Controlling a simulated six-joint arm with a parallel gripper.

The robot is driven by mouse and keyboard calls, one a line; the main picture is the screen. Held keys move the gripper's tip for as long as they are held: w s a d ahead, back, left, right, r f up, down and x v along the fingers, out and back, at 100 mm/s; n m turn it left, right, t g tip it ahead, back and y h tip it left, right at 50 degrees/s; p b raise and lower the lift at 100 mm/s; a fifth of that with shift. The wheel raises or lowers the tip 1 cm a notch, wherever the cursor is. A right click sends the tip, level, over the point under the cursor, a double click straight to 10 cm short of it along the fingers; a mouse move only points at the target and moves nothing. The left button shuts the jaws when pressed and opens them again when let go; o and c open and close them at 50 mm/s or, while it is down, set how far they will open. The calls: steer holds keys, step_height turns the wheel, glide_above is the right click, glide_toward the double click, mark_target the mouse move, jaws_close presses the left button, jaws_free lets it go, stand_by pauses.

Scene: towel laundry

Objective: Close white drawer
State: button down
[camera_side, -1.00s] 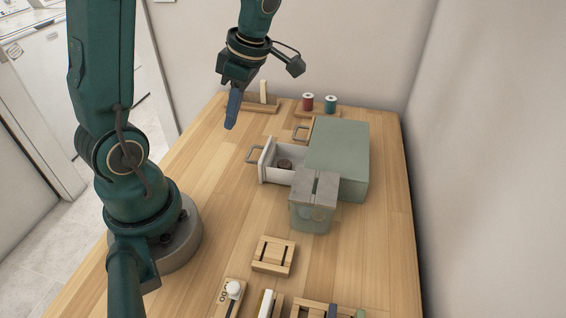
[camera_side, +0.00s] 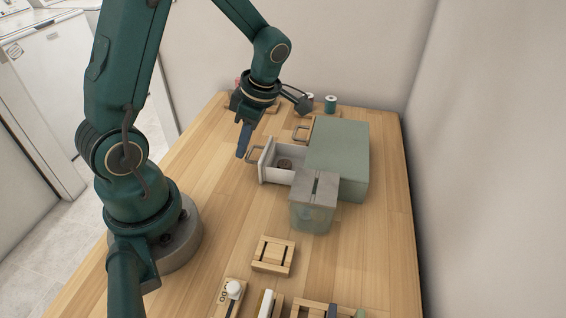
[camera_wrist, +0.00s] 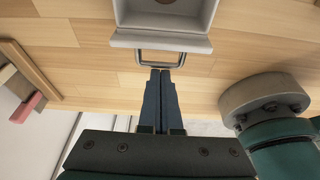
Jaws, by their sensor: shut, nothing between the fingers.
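The white drawer (camera_side: 266,160) stands pulled out of the left side of the grey-green cabinet (camera_side: 340,150). A small dark round thing (camera_side: 285,163) lies inside it. The drawer has a grey metal handle (camera_side: 253,155) on its front. My gripper (camera_side: 241,153) is shut and empty, just left of the handle in the side view. In the wrist view, the shut fingertips (camera_wrist: 160,72) are close to the handle (camera_wrist: 160,57), with the drawer front (camera_wrist: 160,40) beyond it. I cannot tell whether they touch the handle.
A translucent box with a slotted grey lid (camera_side: 312,205) stands close in front of the cabinet. A wooden slotted block (camera_side: 273,255) and other small items lie nearer. A green spool (camera_side: 330,103) stands at the back. The table's left side is clear.

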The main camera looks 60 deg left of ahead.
mark_target(279, 163)
steer(key=w+d, duration=0.6)
stand_by(0.4)
